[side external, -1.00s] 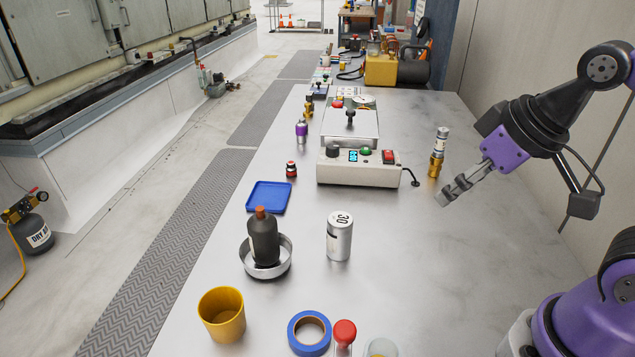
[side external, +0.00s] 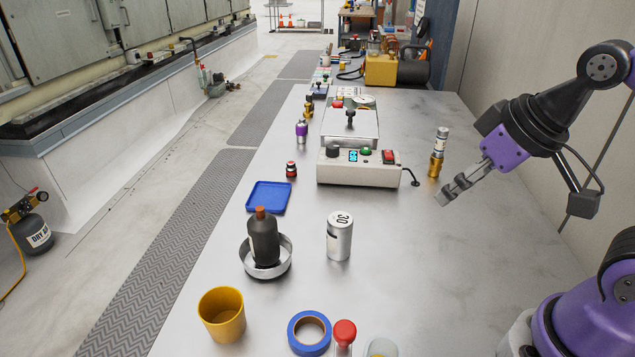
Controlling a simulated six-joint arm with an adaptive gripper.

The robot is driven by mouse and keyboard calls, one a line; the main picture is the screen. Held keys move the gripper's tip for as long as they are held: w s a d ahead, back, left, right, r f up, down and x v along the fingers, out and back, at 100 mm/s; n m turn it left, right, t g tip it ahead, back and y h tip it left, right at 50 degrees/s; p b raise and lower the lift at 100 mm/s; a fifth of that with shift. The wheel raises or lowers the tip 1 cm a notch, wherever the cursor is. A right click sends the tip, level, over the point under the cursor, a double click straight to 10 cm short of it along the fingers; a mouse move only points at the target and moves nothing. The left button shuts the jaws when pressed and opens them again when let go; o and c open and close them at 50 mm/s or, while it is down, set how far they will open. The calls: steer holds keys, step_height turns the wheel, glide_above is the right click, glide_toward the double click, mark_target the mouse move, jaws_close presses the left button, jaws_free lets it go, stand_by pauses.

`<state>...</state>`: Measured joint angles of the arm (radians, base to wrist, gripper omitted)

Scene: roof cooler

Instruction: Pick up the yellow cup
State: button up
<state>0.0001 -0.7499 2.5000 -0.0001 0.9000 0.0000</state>
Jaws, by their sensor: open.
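The yellow cup (side external: 222,316) stands upright on the metal table near its front left edge. Its open mouth faces up, and it looks empty. My gripper (side external: 443,198) hangs over the right side of the table, far behind and to the right of the cup. It is open, with nothing seen between its fingers. The fingers point down and to the left, apart from the cup.
A dark bottle (side external: 264,238) stands in a round metal dish (side external: 283,264) behind the cup. A silver cylinder marked 30 (side external: 340,240), blue tape roll (side external: 308,333) and red-topped item (side external: 344,333) stand nearby. A brass-based cylinder (side external: 437,160) stands by my gripper.

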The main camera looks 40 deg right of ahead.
steer(key=o, duration=0.3)
steer(key=shift+o, duration=0.2)
steer(key=m+g, duration=0.4)
steer(key=m, duration=0.1)
glide_above(222, 308)
steer(key=s, duration=0.3)
step_height(222, 308, down, 9)
steer(key=shift+n+h, duration=0.3)
steer(key=shift+w+a+f, duration=0.15)
steer(key=shift+f, duration=1.45)
steer(key=shift+w+a+f, duration=0.1)
steer(key=shift+w+f, duration=0.05)
steer(key=shift+f, duration=1.4)
